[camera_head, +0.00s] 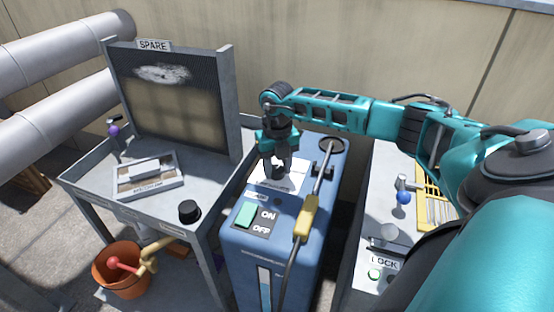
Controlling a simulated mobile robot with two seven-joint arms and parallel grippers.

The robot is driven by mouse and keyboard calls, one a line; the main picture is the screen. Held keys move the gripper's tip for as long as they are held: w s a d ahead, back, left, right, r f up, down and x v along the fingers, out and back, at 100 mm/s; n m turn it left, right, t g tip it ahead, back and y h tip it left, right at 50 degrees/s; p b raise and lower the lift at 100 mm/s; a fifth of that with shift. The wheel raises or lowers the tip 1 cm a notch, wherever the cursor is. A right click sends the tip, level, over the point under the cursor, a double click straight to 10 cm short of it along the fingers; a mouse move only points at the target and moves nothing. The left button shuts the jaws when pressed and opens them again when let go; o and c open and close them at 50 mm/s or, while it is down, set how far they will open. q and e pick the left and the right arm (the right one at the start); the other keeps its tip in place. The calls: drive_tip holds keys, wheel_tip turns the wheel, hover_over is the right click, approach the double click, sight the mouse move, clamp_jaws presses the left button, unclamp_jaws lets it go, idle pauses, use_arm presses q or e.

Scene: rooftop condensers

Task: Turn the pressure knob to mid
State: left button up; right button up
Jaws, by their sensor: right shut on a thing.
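The pressure knob (277,175) is a small dark part on a white label plate (290,186) on top of the blue machine (322,183). My right gripper (276,168) comes down over the plate from above and is shut on the knob. The fingers hide most of the knob, so its pointer and setting cannot be read. A green ON/OFF switch (246,214) sits on the machine's front slope below the plate. My left gripper is not in view.
A yellow-handled wand (306,217) lies along the machine's right side, close to my right gripper. A grey cart (222,180) with a SPARE panel (170,95) stands left. A bench (367,225) with a LOCK label (384,262) stands right. An orange bucket (120,283) is lower left.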

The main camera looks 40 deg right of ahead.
sight(277, 169)
drive_tip(key=shift+n, duration=0.6)
drive_tip(key=o, duration=1.1)
drive_tip(key=shift+c, duration=0.2)
wheel_tip(277, 169, up, 13)
drive_tip(key=p, duration=0.2)
